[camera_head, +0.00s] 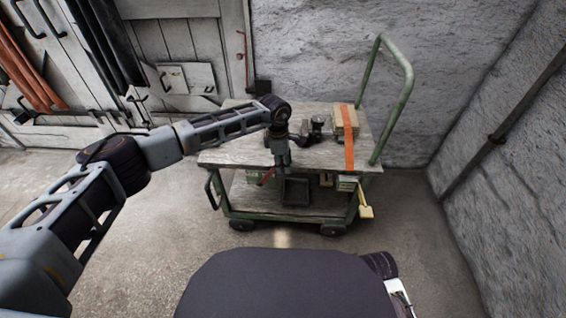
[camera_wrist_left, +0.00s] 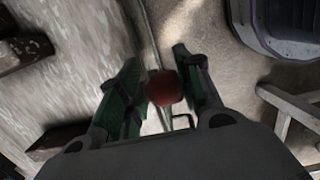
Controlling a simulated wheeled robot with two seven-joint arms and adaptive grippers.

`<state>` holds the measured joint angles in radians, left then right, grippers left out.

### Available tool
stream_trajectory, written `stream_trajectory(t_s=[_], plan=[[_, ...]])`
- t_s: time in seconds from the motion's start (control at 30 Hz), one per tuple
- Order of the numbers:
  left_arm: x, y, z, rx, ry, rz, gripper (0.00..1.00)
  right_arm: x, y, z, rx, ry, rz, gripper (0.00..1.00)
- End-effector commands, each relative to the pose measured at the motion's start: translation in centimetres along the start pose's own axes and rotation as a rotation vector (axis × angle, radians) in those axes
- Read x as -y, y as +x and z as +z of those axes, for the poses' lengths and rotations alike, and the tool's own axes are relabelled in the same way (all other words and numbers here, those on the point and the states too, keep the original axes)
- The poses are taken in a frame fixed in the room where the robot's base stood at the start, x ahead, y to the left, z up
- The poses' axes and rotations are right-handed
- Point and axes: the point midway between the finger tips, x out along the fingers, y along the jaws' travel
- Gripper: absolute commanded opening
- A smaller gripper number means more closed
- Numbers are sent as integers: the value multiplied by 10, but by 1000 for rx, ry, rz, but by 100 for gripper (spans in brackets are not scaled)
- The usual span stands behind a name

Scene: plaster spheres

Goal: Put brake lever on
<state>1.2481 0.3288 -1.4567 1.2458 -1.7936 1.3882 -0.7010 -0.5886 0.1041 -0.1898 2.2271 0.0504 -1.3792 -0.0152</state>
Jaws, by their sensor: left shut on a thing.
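The brake lever with a red knob (camera_head: 267,177) is at the front edge of the cart, low on its left half. In the left wrist view its round red knob (camera_wrist_left: 165,88) sits between the two green-padded fingers. My left gripper (camera_head: 282,162) points down at the cart's front edge, right by the lever, and is shut on the red knob. The lever's shaft is mostly hidden. A second, yellow-ended lever (camera_head: 365,210) hangs at the cart's right front. My right gripper is not in view.
The green-framed cart (camera_head: 228,158) has a wooden top holding dark metal parts and a wooden block (camera_head: 345,120) under an orange strap. A green push handle (camera_head: 408,75) rises at its right. Walls stand behind and right; floor is open in front.

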Motion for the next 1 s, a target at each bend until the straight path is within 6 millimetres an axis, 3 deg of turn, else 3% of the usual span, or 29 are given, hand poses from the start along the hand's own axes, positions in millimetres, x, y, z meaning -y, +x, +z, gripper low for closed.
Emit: stream_trajectory(t_s=[0.03,0.13,0.17,0.27,0.77,1.0], plan=[[10,8,3,-2,6,-24,0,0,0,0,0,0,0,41],[10,8,3,-2,6,-24,0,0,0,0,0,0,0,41],[10,8,3,-2,6,-24,37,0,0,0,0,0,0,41],[9,8,3,-2,6,-23,50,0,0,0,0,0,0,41],[3,0,1,1,1,-9,52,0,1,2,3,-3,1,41],[2,-21,1,2,0,-7,52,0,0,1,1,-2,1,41]])
